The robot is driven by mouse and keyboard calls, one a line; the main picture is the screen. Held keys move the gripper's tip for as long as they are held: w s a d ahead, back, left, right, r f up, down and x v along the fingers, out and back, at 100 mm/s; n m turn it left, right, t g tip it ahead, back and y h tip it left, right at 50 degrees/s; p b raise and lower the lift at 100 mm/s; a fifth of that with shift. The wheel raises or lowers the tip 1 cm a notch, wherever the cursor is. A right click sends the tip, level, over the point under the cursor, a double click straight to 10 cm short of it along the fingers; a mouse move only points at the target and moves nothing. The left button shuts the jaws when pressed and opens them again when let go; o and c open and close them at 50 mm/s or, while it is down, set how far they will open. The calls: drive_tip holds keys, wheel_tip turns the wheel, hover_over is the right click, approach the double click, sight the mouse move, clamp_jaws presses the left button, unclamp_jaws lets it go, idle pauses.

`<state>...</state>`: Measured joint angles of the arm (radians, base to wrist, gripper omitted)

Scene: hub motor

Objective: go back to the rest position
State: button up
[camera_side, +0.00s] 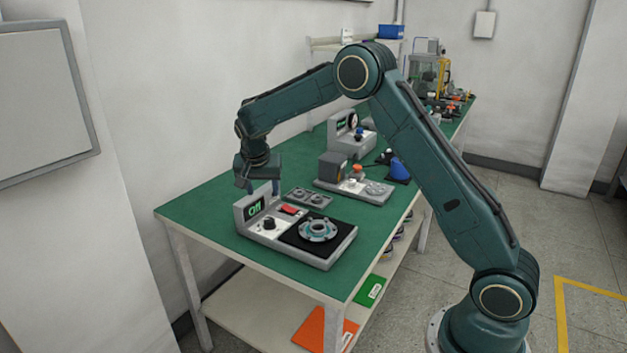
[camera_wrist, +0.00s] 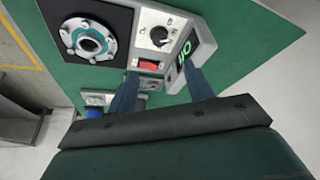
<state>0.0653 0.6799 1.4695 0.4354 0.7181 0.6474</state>
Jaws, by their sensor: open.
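My gripper (camera_side: 260,184) is above the green table, over the back end of the grey test station (camera_side: 318,259). In the wrist view my gripper (camera_wrist: 162,92) has its two dark blue fingers apart with nothing between them. The station's display (camera_side: 256,208) glows green. A black knob (camera_side: 269,223) and a red switch (camera_side: 289,210) sit on its panel; the switch also shows in the wrist view (camera_wrist: 149,65). The hub motor (camera_side: 318,231), a round metal part with a teal ring, lies on the station's black pad. It also shows in the wrist view (camera_wrist: 88,39).
The green table (camera_side: 200,207) has free room at its left end. A grey tray (camera_side: 307,197) lies behind the station. A second fixture (camera_side: 355,186), a blue item (camera_side: 399,171) and another display unit (camera_side: 350,135) stand farther back. A wall runs along the left.

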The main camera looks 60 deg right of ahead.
drive_tip(key=s+a+r+n+t+y, duration=0.1)
drive_tip(key=s+a+r+n, duration=0.25)
drive_tip(key=s+r, duration=0.5)
drive_tip(key=s+a+r+n+t+y, duration=0.1)
drive_tip(key=s+a+r+n, duration=0.25)
drive_tip(key=s+r, duration=0.55)
drive_tip(key=s+a+f+n+y, duration=0.1)
drive_tip(key=s+a+n, duration=0.1)
drive_tip(key=s, duration=0.8)
drive_tip(key=s+a+f+n+t, duration=0.1)
drive_tip(key=s+a+f+n, duration=0.1)
drive_tip(key=s, duration=0.9)
drive_tip(key=shift+a+n+y, duration=0.4)
drive_tip(key=shift+a+n, duration=0.1)
drive_tip(key=shift+a, duration=0.3)
